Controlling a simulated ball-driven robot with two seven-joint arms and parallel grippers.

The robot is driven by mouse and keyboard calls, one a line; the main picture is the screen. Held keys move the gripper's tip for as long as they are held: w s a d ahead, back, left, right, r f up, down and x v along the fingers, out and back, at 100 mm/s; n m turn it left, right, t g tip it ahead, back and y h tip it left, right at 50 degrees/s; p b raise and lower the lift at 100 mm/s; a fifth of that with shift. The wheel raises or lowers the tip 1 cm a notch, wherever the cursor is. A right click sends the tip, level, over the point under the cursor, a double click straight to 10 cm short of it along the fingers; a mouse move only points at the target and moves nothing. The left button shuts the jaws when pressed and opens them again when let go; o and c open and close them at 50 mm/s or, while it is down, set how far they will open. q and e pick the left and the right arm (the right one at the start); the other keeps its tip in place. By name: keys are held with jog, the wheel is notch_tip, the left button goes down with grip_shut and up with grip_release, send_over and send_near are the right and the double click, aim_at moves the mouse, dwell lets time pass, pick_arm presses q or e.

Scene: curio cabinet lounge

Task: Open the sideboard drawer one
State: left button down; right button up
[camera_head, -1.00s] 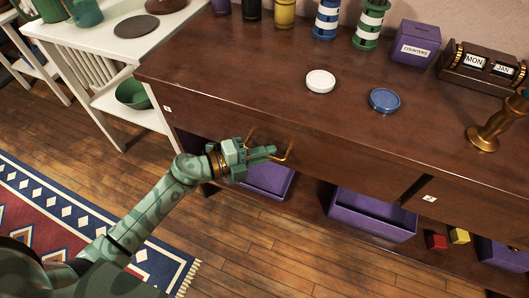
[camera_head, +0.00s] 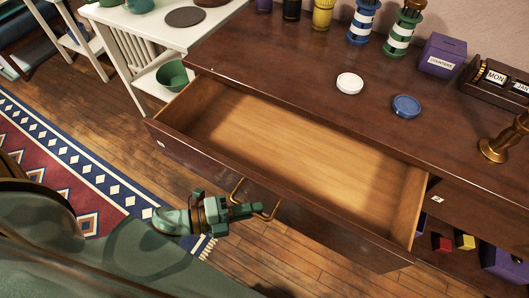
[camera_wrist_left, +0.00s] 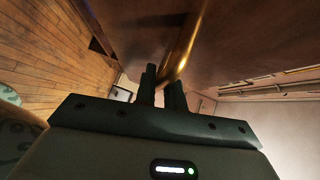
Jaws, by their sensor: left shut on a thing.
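The sideboard (camera_head: 275,72) is dark brown wood. Its left drawer (camera_head: 300,150) is pulled well out, and its pale wooden inside is empty. A brass handle (camera_head: 262,206) is on the front of this drawer. My left gripper (camera_head: 258,209) is shut on the handle, in front of the drawer. In the left wrist view the brass handle (camera_wrist_left: 182,50) passes between the fingers of my left gripper (camera_wrist_left: 162,85). My right gripper is not in view.
A white disc (camera_head: 350,83) and a blue disc (camera_head: 407,106) lie on the sideboard top. A brass candlestick-like object (camera_head: 497,147) stands at the right. A white table (camera_head: 215,22) with a green bowl (camera_head: 172,75) is at the left. A patterned rug (camera_head: 75,160) lies on the floor.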

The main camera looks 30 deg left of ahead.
pick_arm(q)
jog(key=shift+s+a, duration=0.1)
jog(key=shift+s, duration=2.2)
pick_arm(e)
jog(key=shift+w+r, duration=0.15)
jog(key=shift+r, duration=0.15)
pick_arm(q)
jog(key=c, duration=1.5)
grip_release()
